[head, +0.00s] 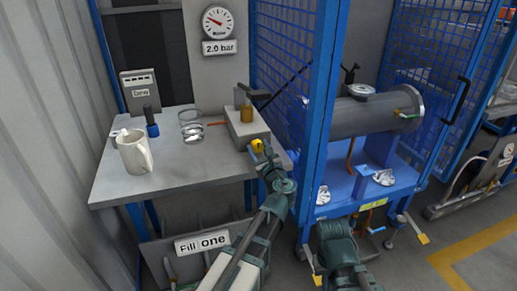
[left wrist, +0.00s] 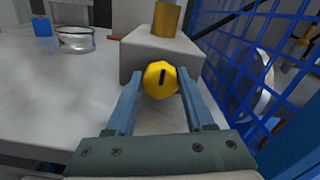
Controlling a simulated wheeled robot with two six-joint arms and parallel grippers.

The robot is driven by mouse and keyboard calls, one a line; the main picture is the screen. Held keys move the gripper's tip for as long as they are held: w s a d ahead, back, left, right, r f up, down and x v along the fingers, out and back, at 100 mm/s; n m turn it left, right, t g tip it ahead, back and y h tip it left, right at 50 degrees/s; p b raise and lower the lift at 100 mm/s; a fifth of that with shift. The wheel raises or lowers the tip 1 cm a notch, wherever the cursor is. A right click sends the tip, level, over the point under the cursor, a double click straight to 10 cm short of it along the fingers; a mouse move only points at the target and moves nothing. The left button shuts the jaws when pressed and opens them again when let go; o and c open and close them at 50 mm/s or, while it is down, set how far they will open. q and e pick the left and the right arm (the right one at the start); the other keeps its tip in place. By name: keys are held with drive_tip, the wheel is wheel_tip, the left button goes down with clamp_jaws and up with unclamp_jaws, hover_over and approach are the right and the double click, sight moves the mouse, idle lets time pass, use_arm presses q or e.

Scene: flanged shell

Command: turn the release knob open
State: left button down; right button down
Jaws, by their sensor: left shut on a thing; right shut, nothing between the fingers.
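The release knob (left wrist: 160,80) is yellow and faceted, with a dark mark that stands nearly upright on its face. It sits on the front of a grey block (left wrist: 150,52) on the bench, and shows small in the head view (head: 257,145). My left gripper (left wrist: 160,88) is shut on the knob, one finger on each side. In the head view my left gripper (head: 265,156) reaches the knob from below. My right arm shows at the bottom of the head view beside the blue frame; its fingertips cannot be made out there.
A white mug (head: 134,153), a blue-based tool (head: 152,124) and glass rings (head: 190,128) stand on the grey bench (head: 170,176). A blue mesh guard (head: 290,60) rises close right of the block. A flanged cylinder (head: 375,115) lies behind it. A gauge (head: 218,22) hangs above.

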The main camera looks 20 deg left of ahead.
use_arm(q)
drive_tip(key=shift+n, duration=0.3)
drive_tip(key=shift+s+a+f+n, duration=0.1)
drive_tip(key=shift+n, duration=3)
drive_tip(key=shift+c, duration=1.4)
unclamp_jaws()
